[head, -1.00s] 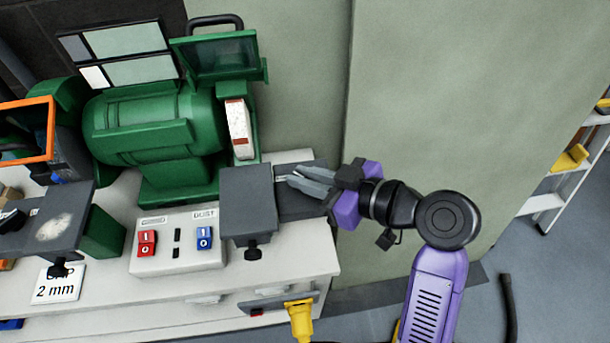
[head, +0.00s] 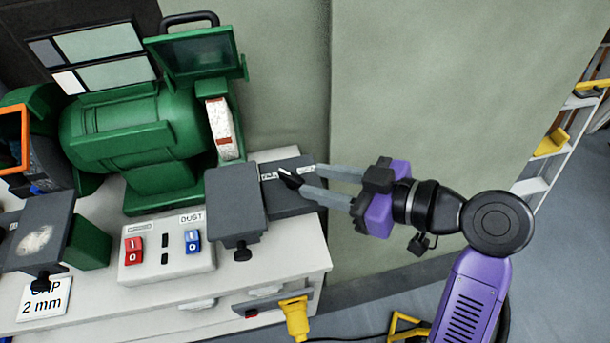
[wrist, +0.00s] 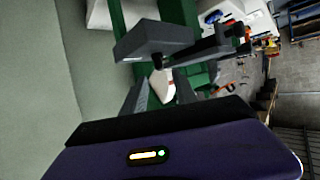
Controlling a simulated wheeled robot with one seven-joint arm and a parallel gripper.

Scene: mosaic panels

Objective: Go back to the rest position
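My gripper (head: 306,178) has a purple body and two grey fingers, spread apart with nothing seen between them. In the head view its tips are over the right end of the white bench, near a dark grey block (head: 285,205) with a pale labelled strip. A small dark piece shows at the lower finger's tip; I cannot tell whether it belongs to the finger. In the wrist view the gripper (wrist: 160,90) points toward the green bench grinder, with the fingers either side of a pale wheel in the background. My purple arm comes in from the lower right.
The green bench grinder (head: 135,130) stands left of the gripper, with a white wheel (head: 221,128) and grey tool rest (head: 235,203). A switch box (head: 165,252) and yellow plug (head: 296,317) are in front. A ladder (head: 550,165) stands far right.

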